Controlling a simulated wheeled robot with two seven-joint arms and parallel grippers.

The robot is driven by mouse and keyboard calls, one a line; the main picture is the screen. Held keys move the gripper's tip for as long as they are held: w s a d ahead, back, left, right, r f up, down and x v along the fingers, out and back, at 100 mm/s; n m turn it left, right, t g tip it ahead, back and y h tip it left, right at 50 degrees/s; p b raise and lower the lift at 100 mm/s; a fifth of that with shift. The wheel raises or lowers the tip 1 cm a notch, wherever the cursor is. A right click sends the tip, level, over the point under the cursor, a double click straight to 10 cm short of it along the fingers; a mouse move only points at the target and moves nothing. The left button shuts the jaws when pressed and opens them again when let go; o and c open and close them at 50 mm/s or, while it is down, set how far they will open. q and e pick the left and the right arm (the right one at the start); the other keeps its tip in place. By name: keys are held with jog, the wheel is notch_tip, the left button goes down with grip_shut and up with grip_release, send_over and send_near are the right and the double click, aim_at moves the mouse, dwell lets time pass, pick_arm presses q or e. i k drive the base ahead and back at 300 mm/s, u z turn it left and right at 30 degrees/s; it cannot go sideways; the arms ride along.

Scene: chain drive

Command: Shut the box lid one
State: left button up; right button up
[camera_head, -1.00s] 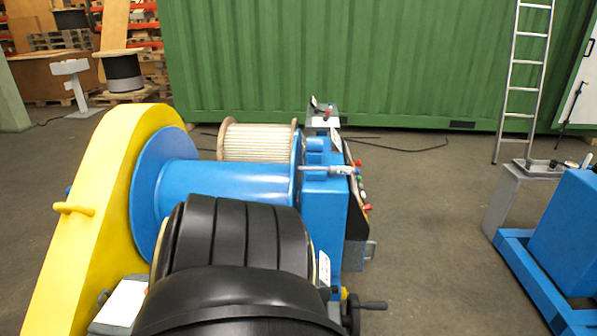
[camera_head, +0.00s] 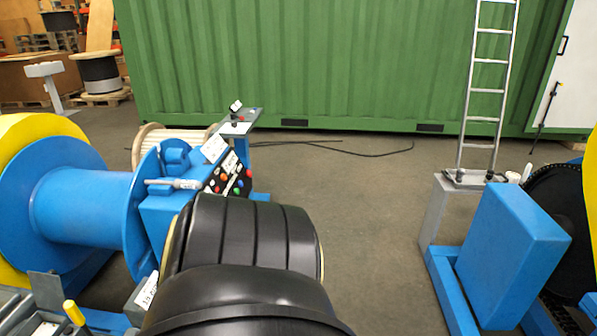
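I cannot make out a box with a lid in the head view. A blue box-shaped housing (camera_head: 512,255) stands at the right, but no lid can be told on it. Neither of my grippers is in view. A thick black ribbed arm part, which looks like my own, fills the bottom middle and hides what is behind it.
A blue machine with a large spool (camera_head: 85,210) and a button panel (camera_head: 230,178) stands at the left. A grey stand (camera_head: 440,210) and a ladder (camera_head: 487,90) are at the right. A green container (camera_head: 300,60) closes the back. Floor (camera_head: 365,220) between the machines is clear.

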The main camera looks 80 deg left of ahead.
aim_at(47, 291)
jog(key=u, duration=0.15)
jog(key=i, duration=0.35)
jog(key=u, duration=2.45)
jog(key=i, duration=3.5)
jog(key=u, duration=4.05)
jog(key=i, duration=0.15)
jog(key=z, duration=0.15)
jog(key=k, duration=0.2)
